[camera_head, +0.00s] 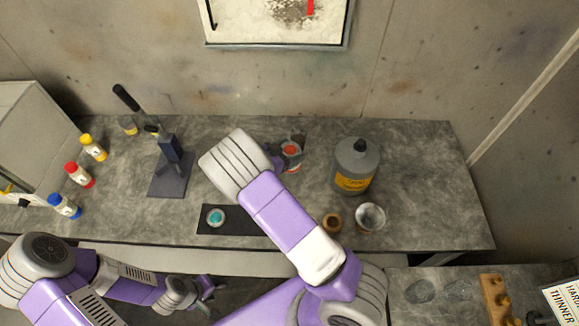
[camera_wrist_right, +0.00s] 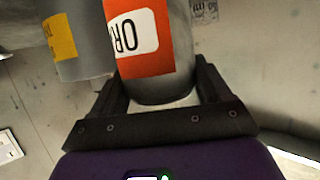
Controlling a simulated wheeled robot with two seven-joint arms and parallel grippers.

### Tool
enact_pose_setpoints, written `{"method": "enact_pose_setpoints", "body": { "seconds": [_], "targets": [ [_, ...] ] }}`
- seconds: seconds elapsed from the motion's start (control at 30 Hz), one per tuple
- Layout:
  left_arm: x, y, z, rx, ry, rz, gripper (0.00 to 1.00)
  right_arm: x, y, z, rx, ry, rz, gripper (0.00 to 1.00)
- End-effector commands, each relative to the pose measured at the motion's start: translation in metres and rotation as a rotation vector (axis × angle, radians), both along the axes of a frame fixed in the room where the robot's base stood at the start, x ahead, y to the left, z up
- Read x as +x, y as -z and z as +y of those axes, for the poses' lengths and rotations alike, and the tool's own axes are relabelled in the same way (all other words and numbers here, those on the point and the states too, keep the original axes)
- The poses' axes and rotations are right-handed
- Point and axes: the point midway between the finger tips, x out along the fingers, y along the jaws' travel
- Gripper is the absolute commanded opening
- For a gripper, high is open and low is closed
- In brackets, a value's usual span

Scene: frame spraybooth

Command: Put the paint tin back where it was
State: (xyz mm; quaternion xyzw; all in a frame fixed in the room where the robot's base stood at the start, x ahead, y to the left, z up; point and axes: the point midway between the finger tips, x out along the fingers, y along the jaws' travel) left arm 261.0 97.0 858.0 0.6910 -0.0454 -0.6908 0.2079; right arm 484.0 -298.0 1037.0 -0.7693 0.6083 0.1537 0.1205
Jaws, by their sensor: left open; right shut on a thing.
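The paint tin (camera_head: 291,151) is a grey can with an orange label, near the back middle of the bench in the head view. In the right wrist view the tin (camera_wrist_right: 145,45) stands between the fingers, its lettering upside down in that picture. My right gripper (camera_head: 279,163) is shut on it, and my forearm and wrist hide part of the gripper. Whether the tin touches the bench I cannot tell. My left gripper (camera_head: 206,287) is open and empty, low in front of the bench edge.
A grey bottle with a yellow label (camera_head: 356,167) stands right of the tin. A metal cup (camera_head: 370,217) and a brown jar (camera_head: 332,223) stand near the front edge. A black mat (camera_head: 240,226) holds a teal-topped pot (camera_head: 215,217). A dark stand (camera_head: 169,175) is further left.

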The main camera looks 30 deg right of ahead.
Motion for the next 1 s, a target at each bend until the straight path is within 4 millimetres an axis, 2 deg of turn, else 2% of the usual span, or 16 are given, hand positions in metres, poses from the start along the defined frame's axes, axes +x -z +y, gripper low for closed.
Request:
{"method": "enact_pose_setpoints", "body": {
  "seconds": [0.1, 0.27, 0.5, 0.97, 1.0],
  "targets": [
    [0.000, 0.002, 0.000, 0.000, 0.000, 0.000, 0.52, 0.000, 0.019, 0.000, -0.004, -0.002, 0.001, 0.32],
    [0.000, 0.003, 0.000, 0.000, 0.000, 0.000, 0.52, 0.000, 0.032, 0.000, -0.003, -0.002, -0.001, 0.32],
    [0.000, 0.004, 0.000, 0.000, 0.000, 0.000, 0.52, 0.000, 0.064, 0.000, -0.003, -0.002, -0.001, 0.32],
    [0.000, 0.008, 0.000, 0.000, 0.000, 0.000, 0.52, 0.000, 0.072, 0.000, -0.001, -0.001, -0.002, 0.32],
    [0.000, 0.007, 0.000, 0.000, 0.000, 0.000, 0.52, 0.000, 0.071, 0.001, 0.001, -0.003, -0.001, 0.83]
  ]
}}
